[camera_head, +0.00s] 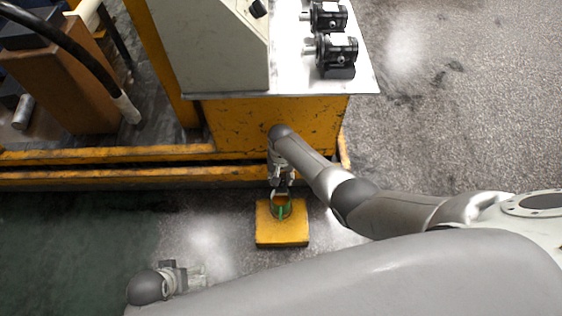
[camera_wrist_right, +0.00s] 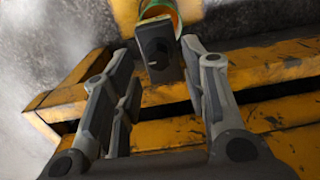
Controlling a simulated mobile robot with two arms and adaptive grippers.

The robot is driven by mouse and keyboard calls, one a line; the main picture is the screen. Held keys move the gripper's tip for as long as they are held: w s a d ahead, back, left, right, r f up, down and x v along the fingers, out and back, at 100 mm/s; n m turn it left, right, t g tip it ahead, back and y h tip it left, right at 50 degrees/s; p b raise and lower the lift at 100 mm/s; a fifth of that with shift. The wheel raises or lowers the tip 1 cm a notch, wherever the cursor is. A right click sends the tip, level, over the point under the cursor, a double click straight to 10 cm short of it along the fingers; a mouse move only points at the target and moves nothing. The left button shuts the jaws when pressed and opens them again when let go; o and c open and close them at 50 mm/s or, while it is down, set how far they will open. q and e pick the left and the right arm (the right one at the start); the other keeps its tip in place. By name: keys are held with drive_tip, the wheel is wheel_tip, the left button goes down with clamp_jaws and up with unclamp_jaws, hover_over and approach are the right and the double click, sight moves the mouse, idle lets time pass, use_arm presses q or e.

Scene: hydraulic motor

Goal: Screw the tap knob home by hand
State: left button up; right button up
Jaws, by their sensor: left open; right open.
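A round part with a green rim and orange inside (camera_head: 281,211) stands on a small yellow block (camera_head: 281,239) on the floor. My right gripper (camera_head: 281,192) is open, pointing down at this part. In the right wrist view, the open fingers (camera_wrist_right: 158,85) spread either side of a dark boxy piece (camera_wrist_right: 159,50), without clear contact. The green and orange edge (camera_wrist_right: 165,10) shows just beyond it. I cannot tell which piece is the tap knob. My left gripper (camera_head: 192,275) is open and empty, low at the left, away from the block.
A yellow machine frame with a low rail (camera_head: 120,155) runs behind the block. A metal bench top (camera_head: 350,85) carries two black pumps (camera_head: 336,52) and a grey cabinet (camera_head: 222,45).

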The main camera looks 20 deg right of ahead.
wheel_tip(320, 180, up, 10)
drive_tip(key=shift+f, duration=0.2)
idle(0.3)
drive_tip(key=shift+s+f, duration=0.1)
drive_tip(key=shift+s, duration=0.05)
